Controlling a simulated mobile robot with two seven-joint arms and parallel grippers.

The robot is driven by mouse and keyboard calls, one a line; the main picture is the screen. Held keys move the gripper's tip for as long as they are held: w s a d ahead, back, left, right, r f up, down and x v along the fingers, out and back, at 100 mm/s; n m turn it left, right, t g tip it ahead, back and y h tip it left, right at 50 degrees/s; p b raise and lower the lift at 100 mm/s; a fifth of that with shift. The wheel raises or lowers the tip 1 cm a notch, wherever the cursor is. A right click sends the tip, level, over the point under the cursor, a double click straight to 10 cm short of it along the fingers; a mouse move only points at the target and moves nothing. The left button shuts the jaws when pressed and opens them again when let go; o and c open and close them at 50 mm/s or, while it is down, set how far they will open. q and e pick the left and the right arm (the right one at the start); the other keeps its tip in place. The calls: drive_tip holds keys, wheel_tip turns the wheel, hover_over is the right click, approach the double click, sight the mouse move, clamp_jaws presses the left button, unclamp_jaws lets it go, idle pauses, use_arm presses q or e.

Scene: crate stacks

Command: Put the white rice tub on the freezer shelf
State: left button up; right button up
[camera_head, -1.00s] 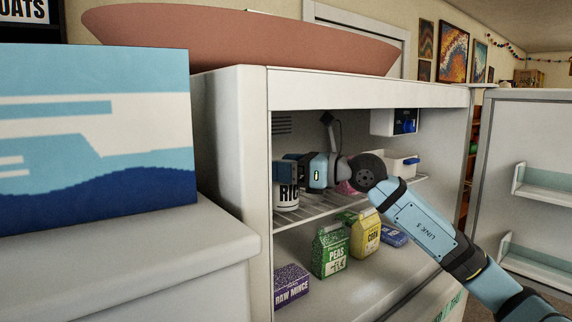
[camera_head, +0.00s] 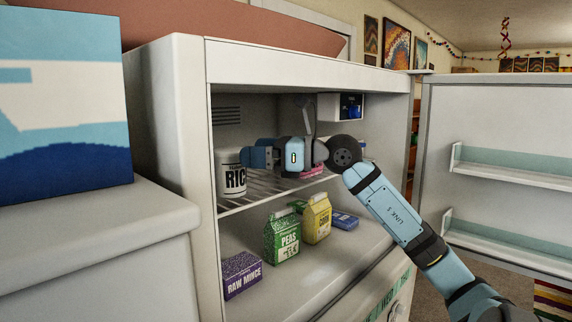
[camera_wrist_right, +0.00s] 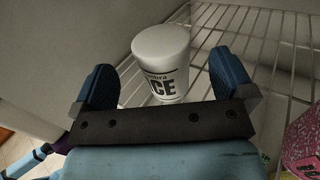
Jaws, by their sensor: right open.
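The white rice tub (camera_head: 231,178) stands upright on the wire shelf (camera_head: 262,193) inside the freezer, at its left end. It also shows in the right wrist view (camera_wrist_right: 160,58), with black lettering partly visible. My right gripper (camera_head: 256,157) is inside the freezer, just right of the tub. In the right wrist view its dark blue fingers (camera_wrist_right: 162,75) are spread wide, with the tub standing ahead of the gap between them. The fingers look clear of the tub. My left gripper is not in view.
A pink package (camera_head: 311,171) lies on the shelf behind my gripper. Below are a purple raw mince box (camera_head: 242,274), a green peas carton (camera_head: 283,238), a yellow carton (camera_head: 316,219) and a blue packet (camera_head: 344,220). The freezer door (camera_head: 500,130) stands open at right.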

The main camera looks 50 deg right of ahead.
drive_tip(key=b+v, duration=0.2)
drive_tip(key=v, duration=0.4)
drive_tip(key=shift+s+d, duration=0.1)
drive_tip(key=shift+s, duration=0.05)
idle(0.4)
